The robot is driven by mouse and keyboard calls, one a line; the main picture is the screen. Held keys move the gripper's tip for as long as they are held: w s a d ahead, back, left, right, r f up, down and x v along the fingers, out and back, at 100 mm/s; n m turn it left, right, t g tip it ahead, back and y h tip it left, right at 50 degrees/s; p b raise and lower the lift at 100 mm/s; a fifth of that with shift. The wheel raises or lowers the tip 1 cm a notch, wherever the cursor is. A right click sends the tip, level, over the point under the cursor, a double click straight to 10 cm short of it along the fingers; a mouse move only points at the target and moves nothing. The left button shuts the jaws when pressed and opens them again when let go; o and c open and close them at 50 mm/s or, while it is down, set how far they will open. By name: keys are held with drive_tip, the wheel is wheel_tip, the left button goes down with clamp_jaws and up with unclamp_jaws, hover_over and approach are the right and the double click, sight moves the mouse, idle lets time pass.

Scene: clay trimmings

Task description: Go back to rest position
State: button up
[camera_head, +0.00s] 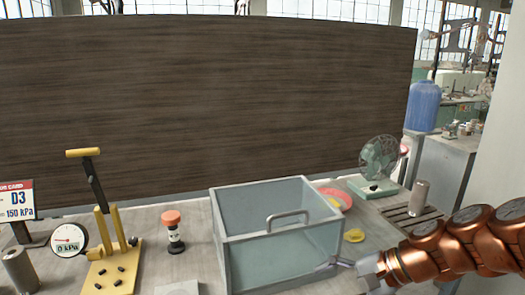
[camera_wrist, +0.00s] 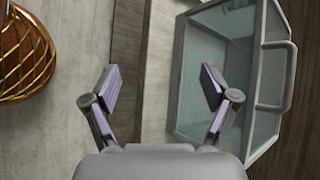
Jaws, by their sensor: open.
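My gripper (camera_head: 338,264) is at the right front of the grey bin in the head view, with my copper-coloured arm reaching in from the right. In the wrist view my gripper (camera_wrist: 160,88) is open, with its two fingers spread apart and nothing between them. The grey bin (camera_head: 283,258) has clear-looking walls and a handle on its front side. In the wrist view the bin (camera_wrist: 180,85) lies to the right, and the right finger overlaps its edge in the picture. I cannot tell whether they touch.
A dark panel (camera_head: 200,100) stands behind.

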drive_tip(key=s+a+f+n+g+h+p, duration=0.1)
drive_tip(key=s+n+g+h, duration=0.15)
drive_tip(key=s, duration=0.25)
drive_tip(key=s+a+f+n+g+h, duration=0.1)
drive_tip(key=s+n, duration=0.2)
drive_tip(key=s, duration=0.2)
drive_tip(key=s+d+f+n+g+h+p, duration=0.1)
drive_tip(key=s+d+n+h, duration=0.4)
drive_tip(key=s, duration=0.6)
drive_tip(key=shift+s+d+f+h+p, duration=0.25)
drive_tip(key=shift+d+h+p, duration=0.1)
drive_tip(key=shift+d+h, duration=0.15)
